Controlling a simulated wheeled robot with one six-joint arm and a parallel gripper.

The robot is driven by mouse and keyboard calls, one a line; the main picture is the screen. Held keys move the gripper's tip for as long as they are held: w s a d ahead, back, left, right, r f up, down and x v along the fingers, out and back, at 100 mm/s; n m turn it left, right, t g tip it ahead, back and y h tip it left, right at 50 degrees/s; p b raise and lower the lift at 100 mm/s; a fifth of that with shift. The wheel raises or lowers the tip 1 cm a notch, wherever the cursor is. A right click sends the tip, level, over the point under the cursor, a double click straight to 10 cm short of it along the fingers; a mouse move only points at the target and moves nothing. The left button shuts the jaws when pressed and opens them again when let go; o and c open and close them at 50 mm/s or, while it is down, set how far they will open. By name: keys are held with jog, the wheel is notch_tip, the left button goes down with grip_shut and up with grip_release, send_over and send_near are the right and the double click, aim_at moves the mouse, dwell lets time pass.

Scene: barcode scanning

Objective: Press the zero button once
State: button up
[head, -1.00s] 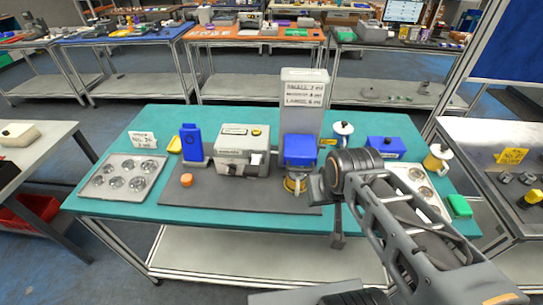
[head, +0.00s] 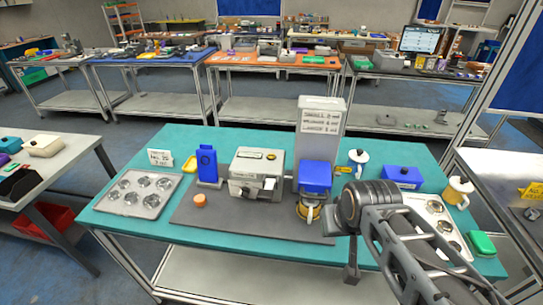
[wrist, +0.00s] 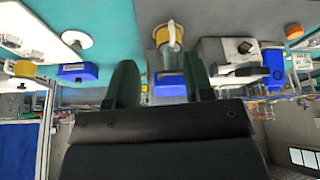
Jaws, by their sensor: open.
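A grey boxy machine (head: 257,172) stands on the dark mat with a small yellow mark or button (head: 271,156) on top and a white slip at its front. It also shows upside down in the wrist view (wrist: 226,52). Beside it a blue-topped unit (head: 316,177) stands over a yellow cup (head: 309,212); the cup also shows in the wrist view (wrist: 168,36). I cannot read a zero label on anything. My gripper (wrist: 161,75) is open and empty, its two dark fingers apart. In the head view my arm's wrist is right of the blue-topped unit; the fingertips are unclear.
A blue upright device (head: 207,166) and orange cap (head: 200,200) are on the mat's left. A metal tray with several round cups (head: 137,193) is at far left.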

grip_shut()
dwell(1.4)
